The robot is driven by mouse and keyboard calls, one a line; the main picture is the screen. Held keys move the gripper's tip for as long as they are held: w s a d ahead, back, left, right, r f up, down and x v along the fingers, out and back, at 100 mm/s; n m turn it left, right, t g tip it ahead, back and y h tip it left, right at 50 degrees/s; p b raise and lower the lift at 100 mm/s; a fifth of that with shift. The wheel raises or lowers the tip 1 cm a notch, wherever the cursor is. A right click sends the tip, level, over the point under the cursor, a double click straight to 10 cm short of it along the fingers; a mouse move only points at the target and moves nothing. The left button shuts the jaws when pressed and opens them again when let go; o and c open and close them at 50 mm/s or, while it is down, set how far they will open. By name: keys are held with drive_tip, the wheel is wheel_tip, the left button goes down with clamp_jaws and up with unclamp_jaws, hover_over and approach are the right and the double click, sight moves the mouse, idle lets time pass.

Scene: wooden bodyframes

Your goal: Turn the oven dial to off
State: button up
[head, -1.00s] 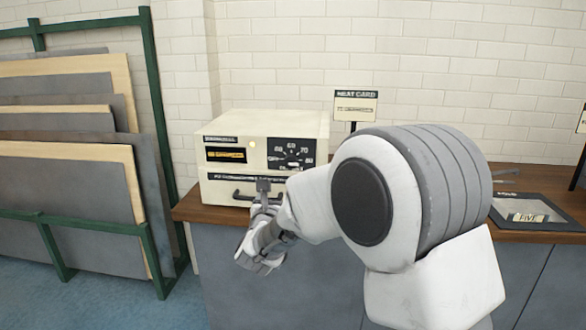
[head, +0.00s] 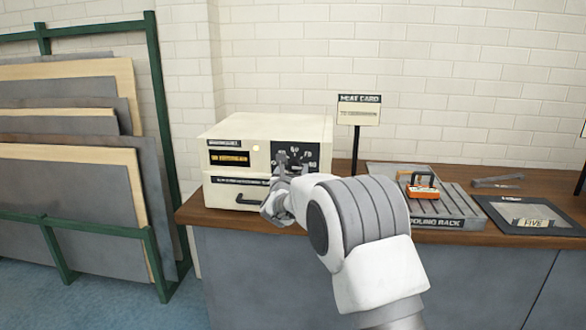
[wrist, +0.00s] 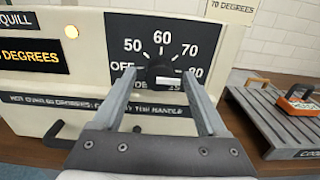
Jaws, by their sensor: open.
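The cream oven (head: 265,126) stands on the wooden counter. Its black dial panel (wrist: 125,25) reads OFF, 50, 60, 70 and 80 in the wrist view. The black dial (wrist: 158,74) has a white pointer directed right, toward 80. My gripper (wrist: 158,76) is open, with one finger on each side of the dial; I cannot tell whether either touches it. In the head view my gripper (head: 283,163) is in front of the panel and hides the dial.
A dark drawer handle (wrist: 62,134) juts out below the panel. A cooling rack (head: 452,205) with an orange-framed object (head: 422,193) is to the right. A heat card sign (head: 358,110) stands behind.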

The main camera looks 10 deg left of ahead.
drive_tip(key=shift+w, duration=0.65)
clamp_jaws()
